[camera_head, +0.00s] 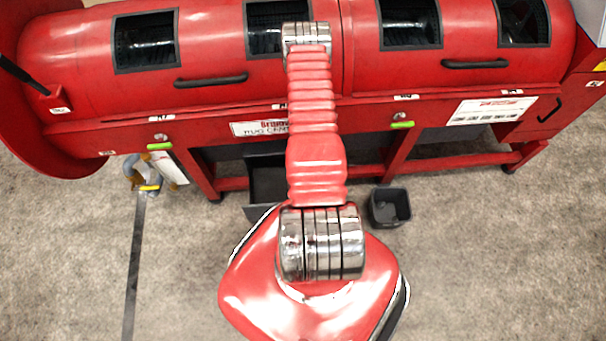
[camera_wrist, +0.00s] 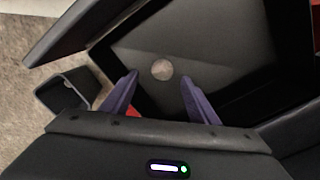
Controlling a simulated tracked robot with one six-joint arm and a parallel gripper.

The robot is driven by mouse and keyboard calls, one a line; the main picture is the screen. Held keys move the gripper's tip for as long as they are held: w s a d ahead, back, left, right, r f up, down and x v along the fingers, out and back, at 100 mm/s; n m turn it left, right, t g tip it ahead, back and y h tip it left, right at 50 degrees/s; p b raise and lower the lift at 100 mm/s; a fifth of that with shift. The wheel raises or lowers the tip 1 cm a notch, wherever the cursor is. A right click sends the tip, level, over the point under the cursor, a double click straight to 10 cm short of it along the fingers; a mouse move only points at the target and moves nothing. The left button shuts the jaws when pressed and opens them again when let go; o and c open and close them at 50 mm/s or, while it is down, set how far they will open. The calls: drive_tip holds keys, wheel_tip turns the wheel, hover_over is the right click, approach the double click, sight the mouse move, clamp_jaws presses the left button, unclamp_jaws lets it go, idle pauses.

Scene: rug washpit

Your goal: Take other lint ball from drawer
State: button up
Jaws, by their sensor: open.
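A small round greyish lint ball (camera_wrist: 162,69) lies on the dark floor of the drawer in the wrist view. The black drawer (camera_wrist: 97,55) fills much of that view; in the head view it stands pulled out under the red machine (camera_head: 265,190), partly hidden by my arm. My gripper (camera_wrist: 158,85) is open, its two purple fingers spread to either side of the ball in the picture. Nothing shows between the fingers but the ball beyond them; I cannot tell the exact gap. In the head view my gripper is hidden behind my arm.
A small dark square bin (camera_head: 390,208) stands on the grey floor right of the drawer; it also shows at the left of the wrist view (camera_wrist: 72,90). Red machine legs (camera_head: 400,155) flank the drawer. A black floor strip (camera_head: 134,255) runs at left.

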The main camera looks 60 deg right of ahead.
drive_tip(key=shift+w+f, duration=0.2)
drive_tip(key=shift+f, duration=2.35)
drive_tip(key=c, duration=1.1)
wheel_tip(320, 180, up, 10)
drive_tip(key=shift+r, duration=0.1)
